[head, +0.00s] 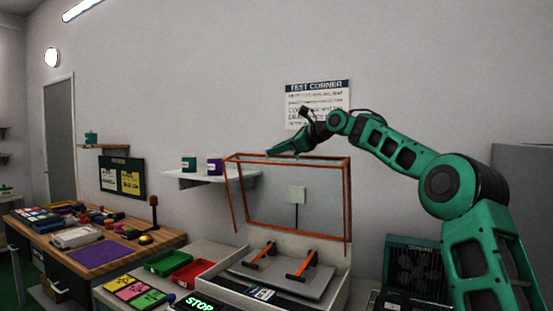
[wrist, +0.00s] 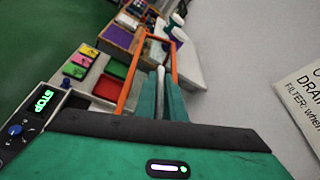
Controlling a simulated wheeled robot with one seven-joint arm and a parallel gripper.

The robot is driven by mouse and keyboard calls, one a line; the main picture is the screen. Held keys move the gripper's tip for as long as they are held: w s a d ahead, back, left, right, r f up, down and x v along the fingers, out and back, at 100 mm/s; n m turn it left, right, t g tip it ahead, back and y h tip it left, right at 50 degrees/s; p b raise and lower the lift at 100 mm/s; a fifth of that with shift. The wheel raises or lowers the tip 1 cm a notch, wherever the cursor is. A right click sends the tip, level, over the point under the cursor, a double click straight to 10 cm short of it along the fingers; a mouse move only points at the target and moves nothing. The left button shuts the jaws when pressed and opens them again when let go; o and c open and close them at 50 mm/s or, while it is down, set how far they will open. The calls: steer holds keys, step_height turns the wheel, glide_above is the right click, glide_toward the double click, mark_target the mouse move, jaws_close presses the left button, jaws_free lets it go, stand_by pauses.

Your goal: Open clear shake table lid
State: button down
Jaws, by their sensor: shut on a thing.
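The clear lid (head: 293,190) has an orange frame and stands raised and tilted up above the shake table (head: 285,280). The shake table is a pale box with a grey plate and two orange-and-black clamps inside. In the wrist view, the orange frame (wrist: 173,55) runs beside my gripper's fingers (wrist: 160,75). The exact contact is partly hidden by the fingers.
A green bin (head: 166,262) and a red bin (head: 194,271) sit left of the shake table. A wall shelf (head: 205,180) with two jars is just behind the lid's left side. A fan unit (head: 415,267) stands at right. A wooden bench (head: 90,262) is far left.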

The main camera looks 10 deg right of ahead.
steer(key=shift+m+g, duration=0.3)
steer(key=shift+m, duration=0.2)
steer(key=shift+w+d+r, duration=0.2)
steer(key=shift+w+d, duration=0.15)
steer(key=shift+w, duration=0.25)
steer(key=shift+w+d+r, duration=0.2)
steer(key=shift+w+d, duration=0.2)
steer(key=shift+w, duration=0.25)
steer(key=shift+w+d+r, duration=0.2)
steer(key=shift+w+d, duration=0.15)
steer(key=shift+w, duration=0.25)
steer(key=c, duration=2.3)
jaws_free()
steer(key=shift+o, duration=0.9)
steer(key=shift+w+a, duration=0.1)
steer(key=shift+a, duration=0.1)
steer(key=shift+d, duration=0.25)
steer(key=shift+d, duration=0.1)
steer(key=shift+v, duration=5.25)
steer(key=shift+d, duration=0.1)
